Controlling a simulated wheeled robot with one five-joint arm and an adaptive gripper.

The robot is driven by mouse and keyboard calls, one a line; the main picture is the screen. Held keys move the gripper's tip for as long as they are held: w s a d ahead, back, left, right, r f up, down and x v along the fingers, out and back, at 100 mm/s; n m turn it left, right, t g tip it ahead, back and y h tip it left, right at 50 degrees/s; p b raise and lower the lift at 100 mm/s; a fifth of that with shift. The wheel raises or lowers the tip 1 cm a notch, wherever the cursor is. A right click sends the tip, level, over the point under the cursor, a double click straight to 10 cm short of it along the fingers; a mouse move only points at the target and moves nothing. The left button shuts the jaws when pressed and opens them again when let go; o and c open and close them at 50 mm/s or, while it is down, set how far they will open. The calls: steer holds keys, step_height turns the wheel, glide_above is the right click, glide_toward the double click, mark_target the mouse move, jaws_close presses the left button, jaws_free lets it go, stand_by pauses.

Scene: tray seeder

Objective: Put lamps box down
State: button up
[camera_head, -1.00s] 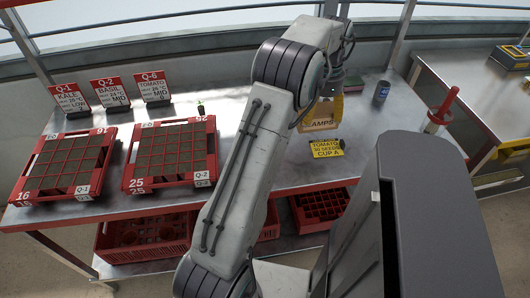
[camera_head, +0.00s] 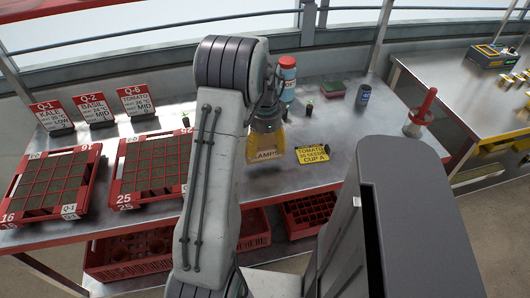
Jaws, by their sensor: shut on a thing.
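The lamps box (camera_head: 265,154) is a small yellow box with a pale label reading "AMPS"; its left edge is hidden behind my arm. My gripper (camera_head: 267,126) is above it and shut on its upper part. The box is over the steel bench (camera_head: 300,185), left of a yellow card (camera_head: 313,154) that reads tomato, cup A. I cannot tell whether its bottom touches the bench.
Two red seed trays (camera_head: 118,192) (camera_head: 14,214) and several sign cards (camera_head: 134,101) are at the left. A red-capped blue bottle (camera_head: 288,85), a dark cup (camera_head: 363,95) and a red-handled stand (camera_head: 416,126) are at the back and right. Red crates (camera_head: 311,229) sit below.

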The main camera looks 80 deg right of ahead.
mark_target(265, 154)
steer(key=shift+f, duration=1.85)
steer(key=shift+f, duration=0.1)
steer(key=o, duration=1.2)
steer(key=shift+o, duration=0.2)
